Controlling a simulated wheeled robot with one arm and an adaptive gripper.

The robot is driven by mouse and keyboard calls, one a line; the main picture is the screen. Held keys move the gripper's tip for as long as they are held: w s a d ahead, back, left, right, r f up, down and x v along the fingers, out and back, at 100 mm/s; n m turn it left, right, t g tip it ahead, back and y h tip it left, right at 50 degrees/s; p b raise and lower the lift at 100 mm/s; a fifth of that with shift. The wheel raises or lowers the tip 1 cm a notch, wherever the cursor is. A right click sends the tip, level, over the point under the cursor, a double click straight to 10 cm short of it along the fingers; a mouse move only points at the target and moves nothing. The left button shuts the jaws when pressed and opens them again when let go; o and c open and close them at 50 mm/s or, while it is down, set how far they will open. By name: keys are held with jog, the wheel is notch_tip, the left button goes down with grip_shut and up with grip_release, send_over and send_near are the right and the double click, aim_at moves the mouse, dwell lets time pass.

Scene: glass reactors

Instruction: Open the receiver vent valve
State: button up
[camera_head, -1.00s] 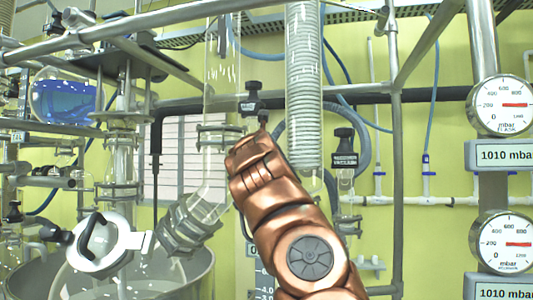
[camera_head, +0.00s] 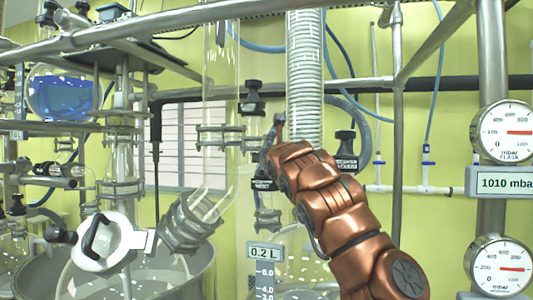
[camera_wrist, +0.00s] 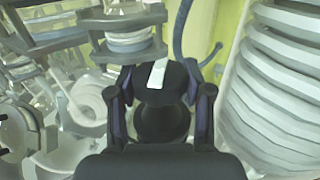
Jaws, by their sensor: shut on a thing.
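In the wrist view, my gripper (camera_wrist: 162,98) is shut on a black valve knob (camera_wrist: 162,120) with a white stripe across its top (camera_wrist: 157,73). One finger is on each side of the knob. In the head view, my coppery arm reaches up and left, and the fingers are mostly hidden behind it. A small black valve label (camera_head: 262,184) shows just left of the arm, but I cannot read it for sure. Whether the held knob is the receiver vent valve cannot be read from the wrist view.
A ribbed white hose (camera_head: 304,85) hangs right of the gripper. A clamped glass tube (camera_head: 220,95) stands left. Another black-knobbed valve (camera_head: 345,140) is to the right, and one more (camera_head: 253,95) above. Gauges (camera_head: 508,132) and metal poles (camera_head: 397,215) are at right.

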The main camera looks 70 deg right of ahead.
dwell(0.6)
jog(key=o, duration=1.2)
jog(key=shift+s+d+f+g+b, duration=0.15)
jog(key=shift+g+b, duration=0.15)
jog(key=shift+b, duration=0.25)
jog(key=shift+m+g+h+b, duration=0.9)
jog(key=shift+m+g+b, duration=0.5)
jog(key=shift+b, duration=0.6)
jog(key=shift+w+m+g+h+b, duration=0.2)
jog(key=shift+m+g+h+b, duration=0.4)
jog(key=shift+m+g+b, duration=1)
jog(key=shift+s+g, duration=0.1)
jog(key=shift+g, duration=0.7)
jog(key=shift+g, duration=0.6)
jog(key=shift+m+g, duration=0.3)
jog(key=shift+m, duration=0.1)
